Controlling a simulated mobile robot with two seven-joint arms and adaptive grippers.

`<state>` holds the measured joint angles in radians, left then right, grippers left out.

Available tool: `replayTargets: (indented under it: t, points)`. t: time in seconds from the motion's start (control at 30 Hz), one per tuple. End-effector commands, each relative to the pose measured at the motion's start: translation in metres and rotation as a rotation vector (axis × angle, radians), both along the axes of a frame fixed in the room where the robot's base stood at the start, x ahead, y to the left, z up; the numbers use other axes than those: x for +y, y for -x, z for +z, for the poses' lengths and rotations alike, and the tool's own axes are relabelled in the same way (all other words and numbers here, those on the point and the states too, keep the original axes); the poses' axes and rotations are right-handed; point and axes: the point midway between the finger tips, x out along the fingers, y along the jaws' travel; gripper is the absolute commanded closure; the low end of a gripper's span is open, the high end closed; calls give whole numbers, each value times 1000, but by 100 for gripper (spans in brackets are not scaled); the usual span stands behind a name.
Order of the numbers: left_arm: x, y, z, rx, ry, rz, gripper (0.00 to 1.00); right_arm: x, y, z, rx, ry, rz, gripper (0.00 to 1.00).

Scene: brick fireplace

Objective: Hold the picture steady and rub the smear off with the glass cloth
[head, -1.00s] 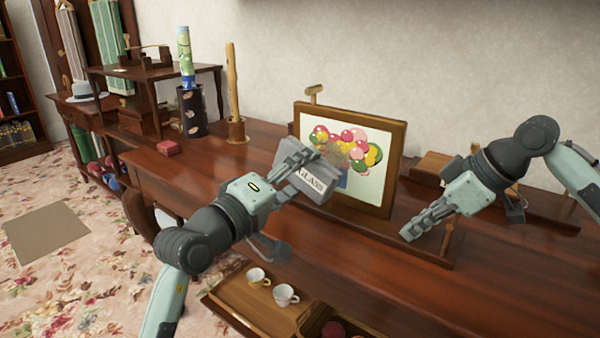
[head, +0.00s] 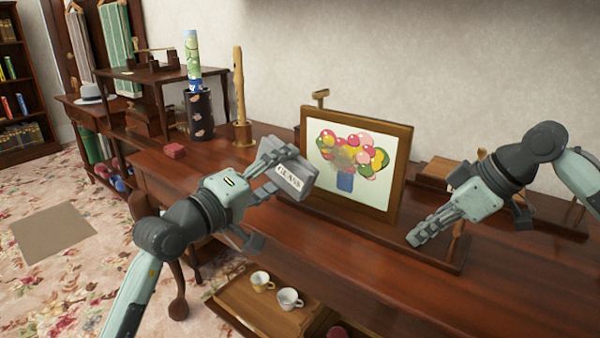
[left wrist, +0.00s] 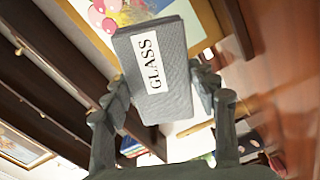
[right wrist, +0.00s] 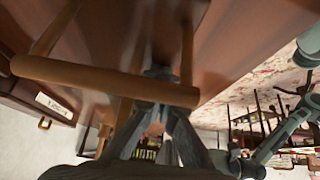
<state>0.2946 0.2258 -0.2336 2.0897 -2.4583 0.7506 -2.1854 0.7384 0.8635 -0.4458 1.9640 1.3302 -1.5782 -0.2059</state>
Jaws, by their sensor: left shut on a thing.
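The framed picture (head: 397,190) of colourful balloons over a blue pot stands upright on the desk. A brownish-grey smear (head: 345,158) blurs the middle of the balloons. My left gripper (head: 283,168) is shut on the grey glass cloth (head: 292,182), a folded pad labelled GLASS. The cloth is left of the picture, apart from the smear. In the left wrist view the cloth (left wrist: 172,95) sits between both fingers, with part of the picture (left wrist: 205,18) behind it. My right gripper (head: 418,238) is low, right of the frame; its fingers come together in the right wrist view (right wrist: 157,85).
A wooden peg (head: 457,238) rises beside my right gripper. A tray with two cups (head: 289,298) is below the desk's front edge. The desk front is clear.

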Motion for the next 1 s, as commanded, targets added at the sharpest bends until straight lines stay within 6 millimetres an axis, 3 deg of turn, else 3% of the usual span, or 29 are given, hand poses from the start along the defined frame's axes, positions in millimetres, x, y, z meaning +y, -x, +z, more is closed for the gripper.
replayTargets:
  t: [0.03,0.6,1.0]
  points:
    - [0,-3,-1,1,2,0,65,0,3,-8,20,8,4,100]
    - [-30,-44,0,0,2,0,65,0,3,-9,20,8,4,100]
    - [-33,-48,-1,0,0,0,65,0,3,-9,21,7,3,100]
